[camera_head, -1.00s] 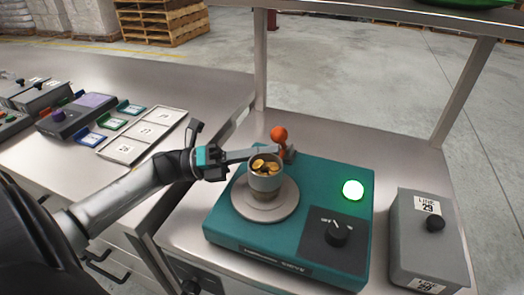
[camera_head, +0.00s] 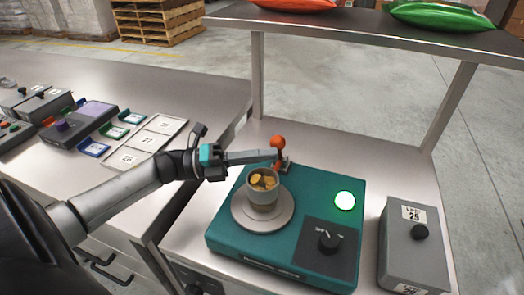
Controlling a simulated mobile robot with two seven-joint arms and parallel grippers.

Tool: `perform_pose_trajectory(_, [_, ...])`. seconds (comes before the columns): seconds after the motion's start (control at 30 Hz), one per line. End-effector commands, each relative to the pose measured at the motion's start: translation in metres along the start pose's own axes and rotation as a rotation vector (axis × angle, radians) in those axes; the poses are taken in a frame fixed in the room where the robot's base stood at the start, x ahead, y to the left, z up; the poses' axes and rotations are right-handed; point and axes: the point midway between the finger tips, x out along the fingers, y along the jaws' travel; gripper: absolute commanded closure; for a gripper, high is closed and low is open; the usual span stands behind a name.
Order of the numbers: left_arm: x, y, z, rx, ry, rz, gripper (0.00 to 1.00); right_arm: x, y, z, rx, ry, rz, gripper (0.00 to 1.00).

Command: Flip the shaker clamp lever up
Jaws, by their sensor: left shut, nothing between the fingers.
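The teal shaker (camera_head: 215,235) stands on the metal bench, with a green light (camera_head: 345,200) glowing and a black knob (camera_head: 329,241) on its front right. A cup (camera_head: 262,194) with yellow-brown pieces in it sits on the round plate (camera_head: 244,219). The clamp lever, with its orange ball (camera_head: 278,142), stands at the back edge behind the cup and looks upright. My left gripper (camera_head: 272,156) is shut, its fingertips at the lever just below the ball; whether they touch cannot be told. My right gripper is not in view.
A grey box (camera_head: 413,252) marked 29 stands right of the shaker. A shelf (camera_head: 380,30) with orange and green items hangs over the back. At left, a bench holds a numbered tray (camera_head: 128,156) and small devices (camera_head: 70,128).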

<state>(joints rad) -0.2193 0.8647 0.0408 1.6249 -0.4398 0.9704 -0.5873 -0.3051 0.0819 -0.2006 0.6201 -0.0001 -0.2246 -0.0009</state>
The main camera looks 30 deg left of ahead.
Motion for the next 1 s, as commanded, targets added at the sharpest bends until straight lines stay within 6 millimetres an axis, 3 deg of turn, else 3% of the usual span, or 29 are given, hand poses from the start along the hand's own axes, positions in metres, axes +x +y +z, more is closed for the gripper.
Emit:
perform_pose_trajectory(0.1, [0.004, -0.012, 0.012, -0.088, -0.001, 0.042, 1.0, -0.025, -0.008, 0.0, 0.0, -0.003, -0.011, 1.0])
perform_pose_trajectory(0.4, [0.015, -0.016, 0.036, -0.348, -0.002, 0.155, 1.0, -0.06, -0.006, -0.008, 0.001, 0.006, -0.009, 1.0])
perform_pose_trajectory(1.0, [0.03, -0.006, 0.072, -0.803, -0.002, 0.35, 1.0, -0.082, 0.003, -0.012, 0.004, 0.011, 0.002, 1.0])
